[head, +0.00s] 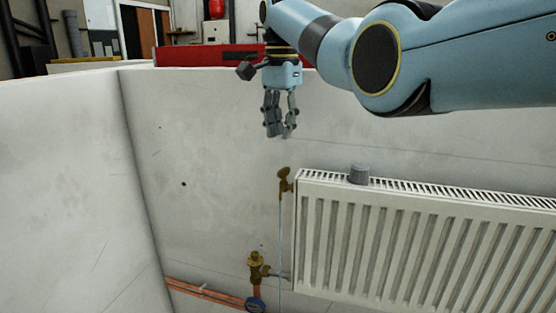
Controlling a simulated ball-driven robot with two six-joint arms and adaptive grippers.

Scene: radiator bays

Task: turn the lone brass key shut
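A small brass key (284,175) sits on a brass fitting at the upper left corner of the white radiator (310,250). Its exact turn angle is too small to tell. My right gripper (280,133) hangs fingers down above the key, clear of it. A narrow gap shows between its fingertips, with nothing between them. My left gripper is not in view.
A brass valve (258,268) and a blue round part (256,304) are at the lower left, by copper pipes (205,292). A pale wall (60,180) closes off the left side.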

